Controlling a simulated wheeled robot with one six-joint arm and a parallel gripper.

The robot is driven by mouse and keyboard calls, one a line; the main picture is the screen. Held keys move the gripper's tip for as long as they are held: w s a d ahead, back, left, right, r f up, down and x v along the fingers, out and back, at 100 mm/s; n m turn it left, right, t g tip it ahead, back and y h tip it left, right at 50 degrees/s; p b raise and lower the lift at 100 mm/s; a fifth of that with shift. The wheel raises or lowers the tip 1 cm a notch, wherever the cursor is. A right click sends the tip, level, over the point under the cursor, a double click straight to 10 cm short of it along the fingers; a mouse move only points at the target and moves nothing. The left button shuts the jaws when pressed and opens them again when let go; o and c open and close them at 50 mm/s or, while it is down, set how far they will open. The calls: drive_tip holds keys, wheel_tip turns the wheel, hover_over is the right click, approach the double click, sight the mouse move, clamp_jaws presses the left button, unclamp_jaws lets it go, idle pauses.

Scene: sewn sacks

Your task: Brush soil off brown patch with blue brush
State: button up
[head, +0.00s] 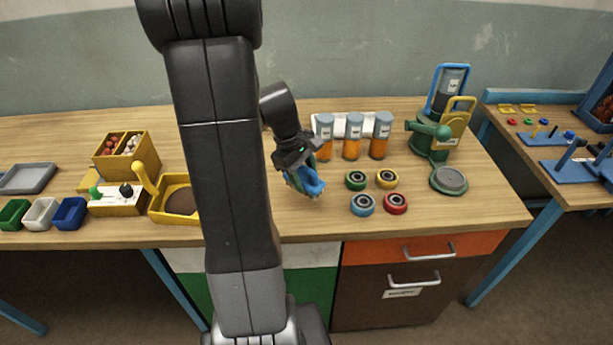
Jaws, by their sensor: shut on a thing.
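My gripper (296,176) hangs over the middle of the wooden table, pointing down. It is shut on a blue thing (313,185), which I take for the blue brush; its lower end is near or at the tabletop, and I cannot tell whether it touches. Its bristles cannot be made out. A brown round patch (181,201) lies inside a yellow tray with a raised handle, left of my gripper; my arm covers the tray's right side. Loose soil cannot be told apart from the brown surface at this size.
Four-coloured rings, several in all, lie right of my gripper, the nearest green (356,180). Several orange-and-grey jars (352,138) stand behind. A green device (440,140) stands at right. Left are a white box with knobs (117,201) and small bins (41,213). The table (270,220) front is clear.

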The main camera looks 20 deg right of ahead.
sight(304, 166)
drive_tip(key=shift+r+p, duration=1.2)
drive_tip(key=shift+r, duration=0.6)
drive_tip(key=shift+w, duration=0.1)
